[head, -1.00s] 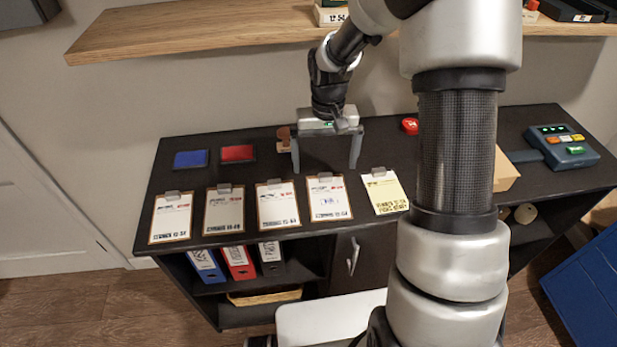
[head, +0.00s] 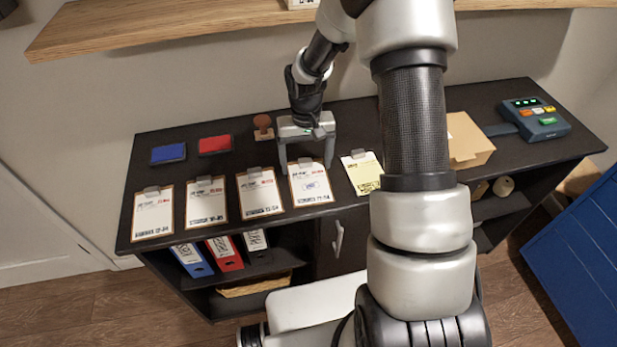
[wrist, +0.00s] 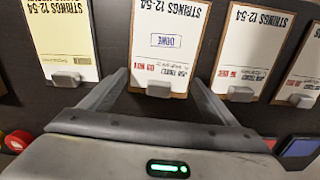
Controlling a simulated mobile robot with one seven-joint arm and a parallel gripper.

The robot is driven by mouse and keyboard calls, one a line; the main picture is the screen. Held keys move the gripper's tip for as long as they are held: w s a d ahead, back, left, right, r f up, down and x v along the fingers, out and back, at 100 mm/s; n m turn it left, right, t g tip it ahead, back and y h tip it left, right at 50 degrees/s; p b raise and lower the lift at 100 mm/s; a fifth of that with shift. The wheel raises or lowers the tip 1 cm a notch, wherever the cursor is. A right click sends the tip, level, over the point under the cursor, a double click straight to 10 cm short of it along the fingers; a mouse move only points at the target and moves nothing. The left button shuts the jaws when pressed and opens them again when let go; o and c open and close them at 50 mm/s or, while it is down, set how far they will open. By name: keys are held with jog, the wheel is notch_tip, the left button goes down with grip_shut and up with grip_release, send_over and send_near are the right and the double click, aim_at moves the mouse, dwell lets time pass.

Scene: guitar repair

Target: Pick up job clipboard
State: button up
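Several clipboards with white sheets lie in a row along the front of the dark cabinet top. The rightmost white one (head: 311,186) bears a blue stamped box, which reads DONE in the wrist view (wrist: 172,45). The others are the left one (head: 153,214), the second (head: 206,203) and the third (head: 260,194). A yellow sheet with a clip (head: 363,176) lies to the right. My gripper (head: 306,168) is open and empty, its fingers pointing down at the clip end of the stamped clipboard. In the wrist view its fingers (wrist: 160,78) straddle that clip. Contact cannot be told.
Behind the row lie a blue pad (head: 168,153), a red pad (head: 215,144) and a wooden stamp (head: 263,127). A cardboard box (head: 468,140) and a keypad device (head: 535,117) stand right. A wooden shelf (head: 180,25) hangs above.

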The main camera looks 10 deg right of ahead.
jog(key=c, duration=0.4)
jog(key=shift+r, duration=0.1)
